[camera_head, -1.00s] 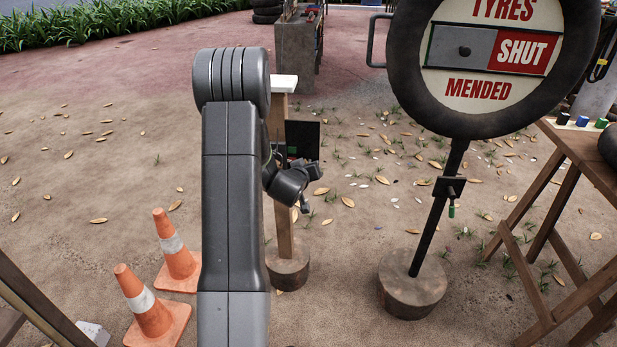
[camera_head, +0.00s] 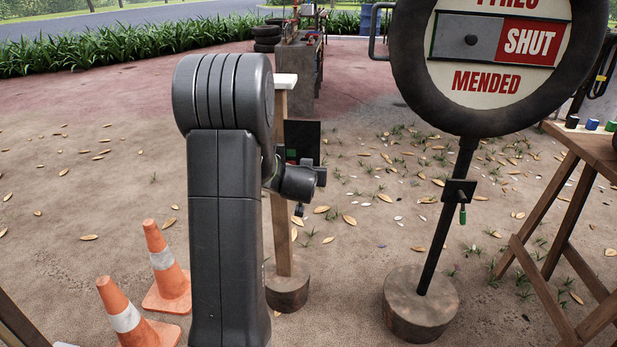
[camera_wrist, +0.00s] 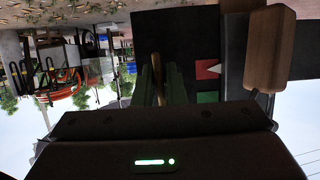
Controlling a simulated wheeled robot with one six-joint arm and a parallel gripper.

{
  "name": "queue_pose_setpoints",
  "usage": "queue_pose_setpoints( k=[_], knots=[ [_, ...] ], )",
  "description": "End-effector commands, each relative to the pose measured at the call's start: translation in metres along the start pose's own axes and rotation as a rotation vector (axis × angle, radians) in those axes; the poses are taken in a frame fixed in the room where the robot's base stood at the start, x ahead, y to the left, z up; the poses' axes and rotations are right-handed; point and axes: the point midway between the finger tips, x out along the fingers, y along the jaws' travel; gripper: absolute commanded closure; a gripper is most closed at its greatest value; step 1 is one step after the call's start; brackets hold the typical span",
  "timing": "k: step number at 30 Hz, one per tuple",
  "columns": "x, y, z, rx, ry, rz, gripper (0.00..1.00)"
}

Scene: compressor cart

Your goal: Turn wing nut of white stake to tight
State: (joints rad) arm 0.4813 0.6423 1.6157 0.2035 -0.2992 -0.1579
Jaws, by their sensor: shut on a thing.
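The white stake is a wooden post with a white top (camera_head: 286,81) on a round wooden base, left of the sign. A black panel (camera_head: 306,138) with red and green patches is on it. In the wrist view, the panel (camera_wrist: 198,25) fills the middle, with a red patch (camera_wrist: 207,68) beside a pale pointed mark and a green patch below. My gripper (camera_wrist: 160,82) is shut on a narrow tan piece (camera_wrist: 157,72), apparently the wing nut, in front of the panel. My arm hides most of the gripper in the head view.
A round tyre sign (camera_head: 490,110) on a black pole stands to the right, with a wooden trestle table (camera_head: 560,150) beyond it. Orange cones (camera_head: 160,255) stand at left. A brown rounded block (camera_wrist: 270,45) is right of my gripper in the wrist view.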

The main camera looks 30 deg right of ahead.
Motion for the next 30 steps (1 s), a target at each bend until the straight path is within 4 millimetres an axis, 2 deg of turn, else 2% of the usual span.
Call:
queue_pose_setpoints(
  k=[12, 13, 15, 16, 25, 30],
  knots=[
    [0.0, 0.0, 0.0, 0.004, -0.001, -0.002, 1.0],
    [0.0, 0.0, 0.0, 0.004, -0.001, -0.002, 0.87],
    [0.0, 0.0, 0.0, 0.004, -0.001, -0.002, 0.74],
    [0.0, 0.0, 0.0, 0.004, 0.0, -0.002, 0.72],
    [-0.002, 0.0, 0.0, 0.003, 0.0, -0.002, 0.72],
    [-0.02, 0.0, -0.002, 0.003, 0.001, -0.002, 0.72]
  ],
)
